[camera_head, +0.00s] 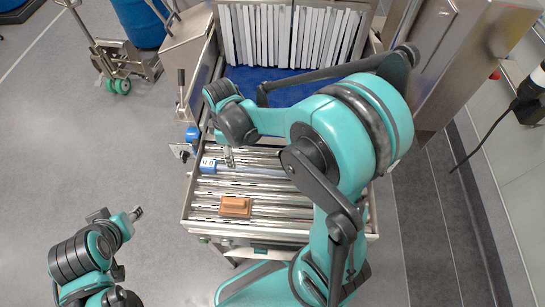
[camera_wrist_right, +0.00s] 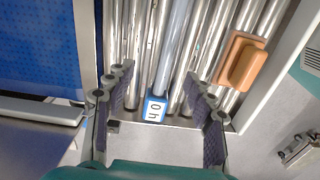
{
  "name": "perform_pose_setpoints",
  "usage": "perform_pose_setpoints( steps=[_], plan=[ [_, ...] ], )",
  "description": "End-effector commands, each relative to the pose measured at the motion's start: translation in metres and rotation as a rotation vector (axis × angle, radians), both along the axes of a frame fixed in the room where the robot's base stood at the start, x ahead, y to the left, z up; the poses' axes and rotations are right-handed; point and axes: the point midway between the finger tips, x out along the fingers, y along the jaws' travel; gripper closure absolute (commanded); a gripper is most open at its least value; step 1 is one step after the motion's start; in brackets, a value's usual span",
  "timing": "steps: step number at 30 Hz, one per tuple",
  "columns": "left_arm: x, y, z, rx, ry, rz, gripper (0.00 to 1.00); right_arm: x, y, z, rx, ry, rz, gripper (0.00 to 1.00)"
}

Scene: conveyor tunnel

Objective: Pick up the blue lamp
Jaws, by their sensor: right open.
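A long pale-blue tube with a blue end block, which looks like the blue lamp (camera_head: 208,165), lies across the metal rollers. Its end block carries a white label with dark characters. In the right wrist view the lamp (camera_wrist_right: 156,107) appears between my two finger sets, with space on both sides. My right gripper (camera_head: 229,157) is open and empty, just above the lamp near its labelled end; the exact height gap cannot be told. It also fills the right wrist view (camera_wrist_right: 160,78). My right arm hides the lamp's far end in the head view. My left gripper (camera_head: 137,213) is off to the left over the floor.
An orange-brown block (camera_head: 235,206) lies on the rollers in front of the lamp; it also shows in the right wrist view (camera_wrist_right: 241,62). The roller bed has raised metal side rails (camera_head: 188,205). A blue belt (camera_head: 275,88) and a strip curtain (camera_head: 290,36) lie behind.

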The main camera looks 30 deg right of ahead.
Motion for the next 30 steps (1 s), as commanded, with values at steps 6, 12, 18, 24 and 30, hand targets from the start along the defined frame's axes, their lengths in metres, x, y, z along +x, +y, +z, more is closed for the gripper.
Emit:
perform_pose_setpoints(
  steps=[6,12,18,24,30],
  plan=[
    [-0.001,0.000,-0.005,0.000,0.001,0.000,0.60,-0.001,0.000,-0.025,0.000,0.000,0.000,0.46],
    [0.000,0.000,-0.008,0.000,0.000,0.000,0.60,-0.007,-0.003,-0.053,0.000,0.000,0.000,0.46],
    [-0.001,0.000,-0.010,0.000,0.000,0.000,0.60,-0.008,-0.003,-0.075,-0.001,-0.001,0.000,0.46],
    [-0.001,0.000,-0.010,0.000,0.000,0.000,0.60,-0.008,-0.003,-0.076,-0.001,-0.001,0.000,0.46],
    [-0.001,0.000,-0.010,0.000,0.000,0.000,0.60,-0.008,-0.003,-0.076,-0.001,-0.001,0.000,0.88]
  ],
)
